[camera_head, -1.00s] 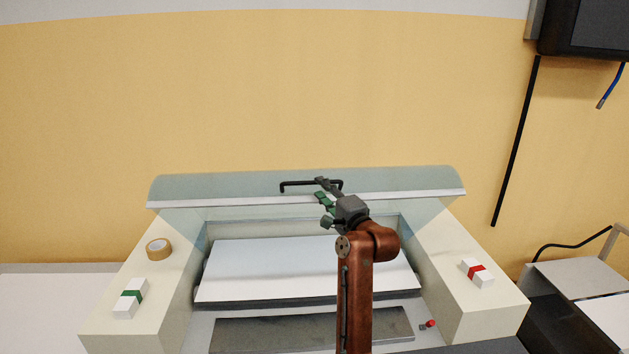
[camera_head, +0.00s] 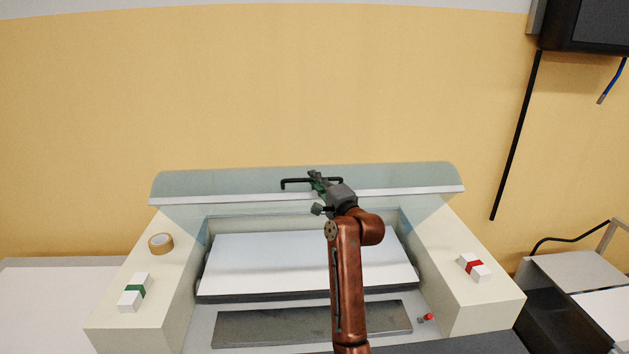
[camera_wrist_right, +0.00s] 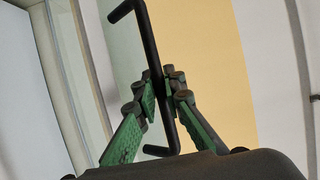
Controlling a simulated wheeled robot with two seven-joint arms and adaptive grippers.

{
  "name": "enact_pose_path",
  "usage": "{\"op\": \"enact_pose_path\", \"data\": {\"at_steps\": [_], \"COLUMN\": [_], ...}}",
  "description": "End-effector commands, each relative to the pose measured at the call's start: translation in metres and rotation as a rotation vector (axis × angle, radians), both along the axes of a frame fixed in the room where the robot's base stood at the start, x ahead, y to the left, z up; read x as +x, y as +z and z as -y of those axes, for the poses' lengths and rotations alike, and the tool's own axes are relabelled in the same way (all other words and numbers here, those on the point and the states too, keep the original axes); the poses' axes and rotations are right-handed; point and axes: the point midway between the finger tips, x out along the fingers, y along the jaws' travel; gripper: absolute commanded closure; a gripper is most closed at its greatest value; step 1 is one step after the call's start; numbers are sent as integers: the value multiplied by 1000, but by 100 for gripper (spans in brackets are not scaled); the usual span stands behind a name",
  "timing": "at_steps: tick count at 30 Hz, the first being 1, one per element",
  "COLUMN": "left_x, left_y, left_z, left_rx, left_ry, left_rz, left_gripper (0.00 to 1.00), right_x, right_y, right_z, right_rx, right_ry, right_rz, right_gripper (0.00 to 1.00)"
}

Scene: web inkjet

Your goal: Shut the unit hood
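The unit hood (camera_head: 230,182) is a translucent grey-blue cover with a pale front edge. It stands raised at the back of the machine. A black bar handle (camera_head: 294,183) is on its front. My right gripper (camera_head: 316,180) is at the handle, a little right of the bar's middle. In the right wrist view, the green-padded fingers of the right gripper (camera_wrist_right: 161,88) stand on either side of the black handle (camera_wrist_right: 149,45), close against it, and look shut on it. My left gripper is not in view.
The machine body (camera_head: 130,315) has a white flat bed (camera_head: 290,262) between two cream side tops. A tape roll (camera_head: 161,244) and a green-banded white box (camera_head: 133,293) lie on the left top. A red-banded white box (camera_head: 474,267) lies on the right top. A red button (camera_head: 428,317) is at the front.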

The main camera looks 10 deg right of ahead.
Motion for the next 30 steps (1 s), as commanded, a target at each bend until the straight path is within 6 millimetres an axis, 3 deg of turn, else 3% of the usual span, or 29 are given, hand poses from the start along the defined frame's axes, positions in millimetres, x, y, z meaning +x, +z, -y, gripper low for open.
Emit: {"op": "enact_pose_path", "data": {"at_steps": [21,30], "left_x": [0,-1], "left_y": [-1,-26], "left_z": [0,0], "left_rx": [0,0], "left_ry": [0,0], "left_rz": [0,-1], "left_gripper": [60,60], "right_x": [-1,-18], "right_y": [-2,-28], "right_z": [0,0], "right_rx": [0,0], "right_ry": [0,0], "right_rz": [0,35], "right_gripper": [100,100]}}
